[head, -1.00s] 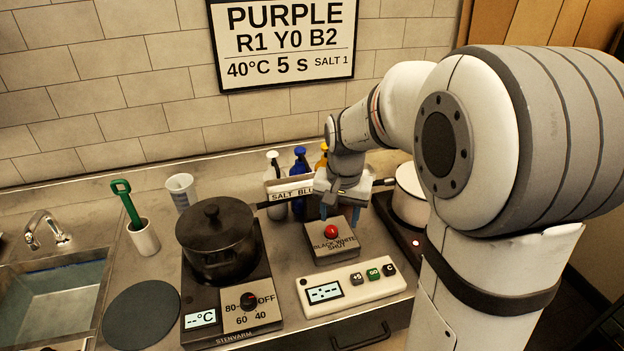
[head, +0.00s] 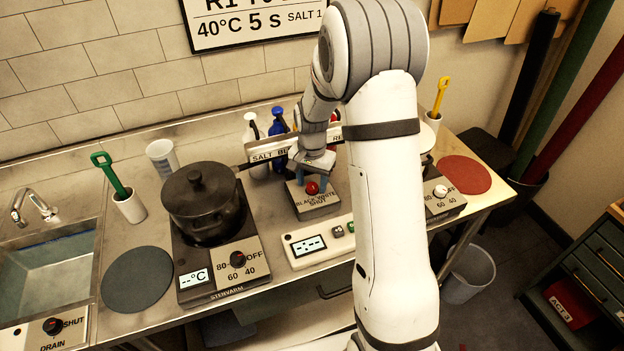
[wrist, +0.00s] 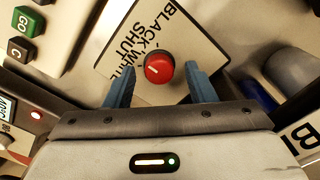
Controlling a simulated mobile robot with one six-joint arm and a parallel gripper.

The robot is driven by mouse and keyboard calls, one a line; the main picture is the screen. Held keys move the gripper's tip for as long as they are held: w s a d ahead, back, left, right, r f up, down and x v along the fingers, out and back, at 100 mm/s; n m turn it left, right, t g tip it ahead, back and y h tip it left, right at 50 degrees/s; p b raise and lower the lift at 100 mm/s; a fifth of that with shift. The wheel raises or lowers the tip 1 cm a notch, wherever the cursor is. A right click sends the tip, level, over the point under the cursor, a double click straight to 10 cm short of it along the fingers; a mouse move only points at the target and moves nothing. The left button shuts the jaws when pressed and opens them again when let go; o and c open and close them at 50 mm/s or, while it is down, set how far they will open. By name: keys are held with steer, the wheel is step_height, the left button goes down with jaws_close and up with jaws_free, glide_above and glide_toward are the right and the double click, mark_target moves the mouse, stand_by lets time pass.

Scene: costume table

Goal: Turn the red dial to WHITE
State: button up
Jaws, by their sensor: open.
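The red dial (head: 312,187) is a round knob on a beige box (head: 322,207) lettered BLACK, WHITE and SHUT. In the wrist view the dial (wrist: 158,68) shows a short white mark pointing left, roughly toward the WHITE end of the lettering; I cannot tell whether it lines up exactly. My gripper (head: 315,174) is over the box, pointing down. In the wrist view my gripper's two blue fingers (wrist: 160,86) are spread, one on each side of the dial, with visible gaps. It holds nothing.
The black pot (head: 203,203) stands on a hotplate at left. The timer panel (head: 318,243) is just in front of the dial box. The SALT-labelled rack (head: 270,154) and pump bottles (head: 278,121) are close behind. My arm hides part of the counter to the right.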

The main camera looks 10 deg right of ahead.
steer(key=shift+f, duration=0.25)
steer(key=c, duration=1)
steer(key=shift+o, duration=0.2)
